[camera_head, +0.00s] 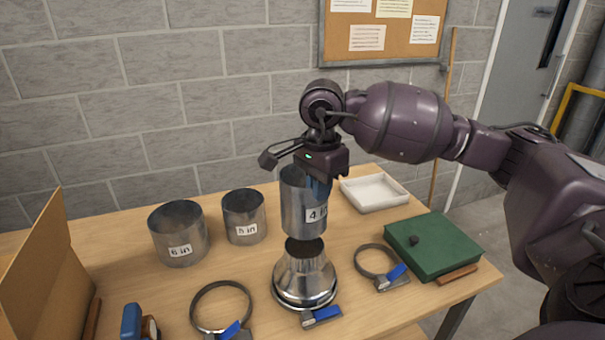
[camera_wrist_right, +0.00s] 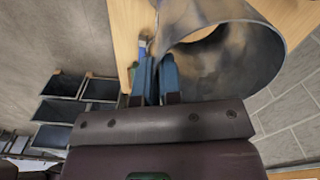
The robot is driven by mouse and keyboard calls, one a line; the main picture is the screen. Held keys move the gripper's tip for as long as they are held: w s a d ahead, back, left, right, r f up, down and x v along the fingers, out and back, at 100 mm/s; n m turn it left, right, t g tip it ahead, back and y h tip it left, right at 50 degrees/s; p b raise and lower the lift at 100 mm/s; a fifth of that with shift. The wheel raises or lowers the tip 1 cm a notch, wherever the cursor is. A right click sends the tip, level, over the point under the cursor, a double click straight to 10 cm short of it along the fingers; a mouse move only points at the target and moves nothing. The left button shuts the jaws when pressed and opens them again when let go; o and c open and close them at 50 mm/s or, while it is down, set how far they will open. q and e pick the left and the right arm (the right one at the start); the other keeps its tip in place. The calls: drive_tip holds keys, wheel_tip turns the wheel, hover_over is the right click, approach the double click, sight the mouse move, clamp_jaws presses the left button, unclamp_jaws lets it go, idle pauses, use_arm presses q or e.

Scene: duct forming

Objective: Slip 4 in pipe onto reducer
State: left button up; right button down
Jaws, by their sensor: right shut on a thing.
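The 4 in pipe (camera_head: 304,213) is a grey metal tube with a "4 in" label, held upright in the head view. My right gripper (camera_head: 319,182) is shut on its upper rim on the right side. In the right wrist view the blue fingers (camera_wrist_right: 157,78) pinch the wall of the pipe (camera_wrist_right: 240,60). The reducer (camera_head: 305,277) is a shiny metal cone standing on the table, wide end down. The pipe is right above the reducer's dark narrow top; whether they touch is hard to tell. My left gripper is not in view.
A 6 in pipe (camera_head: 179,235) and a 5 in pipe (camera_head: 244,217) stand to the left. Ring clamps with blue levers lie at the front (camera_head: 222,306) and right (camera_head: 378,263). A green box (camera_head: 432,247) and a white tray (camera_head: 374,193) are to the right. A cardboard panel (camera_head: 45,270) stands at left.

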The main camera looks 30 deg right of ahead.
sight(319, 215)
use_arm(q)
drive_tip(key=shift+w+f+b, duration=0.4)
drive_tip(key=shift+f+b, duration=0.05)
drive_tip(key=shift+b, duration=0.5)
use_arm(e)
drive_tip(key=shift+s+f, duration=0.15)
drive_tip(key=shift+f, duration=2.3)
use_arm(q)
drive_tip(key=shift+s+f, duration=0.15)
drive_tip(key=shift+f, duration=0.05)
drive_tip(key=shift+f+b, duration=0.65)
drive_tip(key=shift+b, duration=0.1)
use_arm(e)
drive_tip(key=shift+f, duration=0.3)
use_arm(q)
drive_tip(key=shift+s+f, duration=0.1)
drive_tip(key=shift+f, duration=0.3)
use_arm(e)
drive_tip(key=shift+f, duration=0.1)
use_arm(q)
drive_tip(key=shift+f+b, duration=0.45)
drive_tip(key=shift+b, duration=0.2)
use_arm(e)
drive_tip(key=shift+f, duration=0.2)
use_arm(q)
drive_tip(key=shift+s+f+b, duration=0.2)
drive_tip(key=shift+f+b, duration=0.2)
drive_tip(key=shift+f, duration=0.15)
use_arm(e)
drive_tip(key=shift+f, duration=0.15)
